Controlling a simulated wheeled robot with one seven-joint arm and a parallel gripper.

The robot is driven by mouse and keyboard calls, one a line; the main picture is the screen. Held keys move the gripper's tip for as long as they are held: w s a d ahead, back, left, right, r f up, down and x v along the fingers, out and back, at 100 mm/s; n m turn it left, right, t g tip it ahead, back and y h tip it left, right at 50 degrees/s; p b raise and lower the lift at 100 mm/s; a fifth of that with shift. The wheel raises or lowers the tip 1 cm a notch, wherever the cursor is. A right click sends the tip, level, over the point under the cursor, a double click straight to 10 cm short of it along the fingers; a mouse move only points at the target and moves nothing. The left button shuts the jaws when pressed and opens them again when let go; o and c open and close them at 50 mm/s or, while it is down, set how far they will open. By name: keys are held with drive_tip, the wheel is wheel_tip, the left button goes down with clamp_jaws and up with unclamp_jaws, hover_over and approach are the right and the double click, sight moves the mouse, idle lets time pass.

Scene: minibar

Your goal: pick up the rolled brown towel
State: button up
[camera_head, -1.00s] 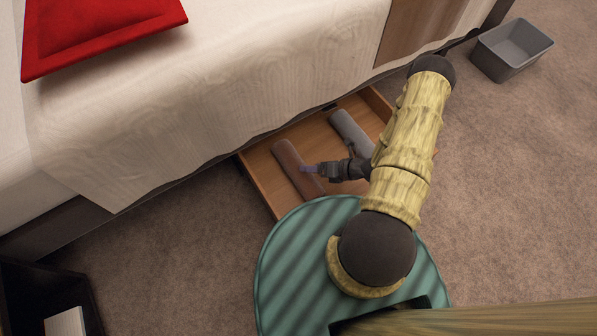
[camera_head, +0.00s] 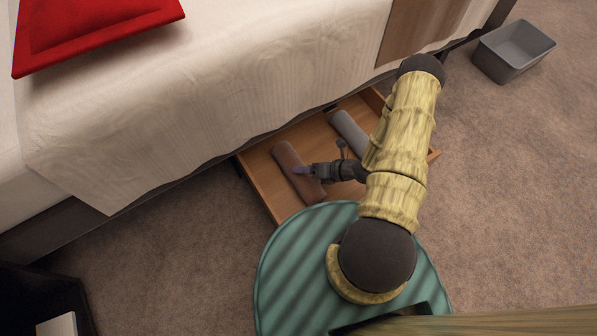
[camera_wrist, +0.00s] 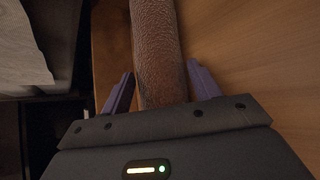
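The rolled brown towel (camera_head: 298,172) lies in the open wooden drawer under the bed, near the drawer's left side. In the wrist view the towel (camera_wrist: 157,50) runs lengthwise up the picture, between the two purple fingers. My gripper (camera_wrist: 160,92) is open, with one finger on each side of the towel and a gap showing beside each. In the head view my gripper (camera_head: 301,171) is at the towel, reaching in from the right. The towel's near end is hidden behind the gripper body in the wrist view.
A rolled grey towel (camera_head: 349,134) lies further right in the same drawer (camera_head: 262,186). The bed (camera_head: 200,90) with a red cushion (camera_head: 95,30) overhangs the drawer's back. A grey bin (camera_head: 513,51) stands at the upper right. Carpet (camera_head: 510,200) is clear on the right.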

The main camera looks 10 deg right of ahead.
drive_tip(key=shift+c, duration=1)
drive_tip(key=shift+r+p, duration=0.75)
drive_tip(key=shift+p, duration=0.2)
drive_tip(key=s+d+p, duration=0.2)
drive_tip(key=d+p, duration=0.1)
drive_tip(key=shift+s+d+r, duration=0.15)
drive_tip(key=shift+d, duration=0.05)
wheel_tip(320, 180, up, 13)
drive_tip(key=p, duration=0.7)
drive_tip(key=shift+r, duration=0.15)
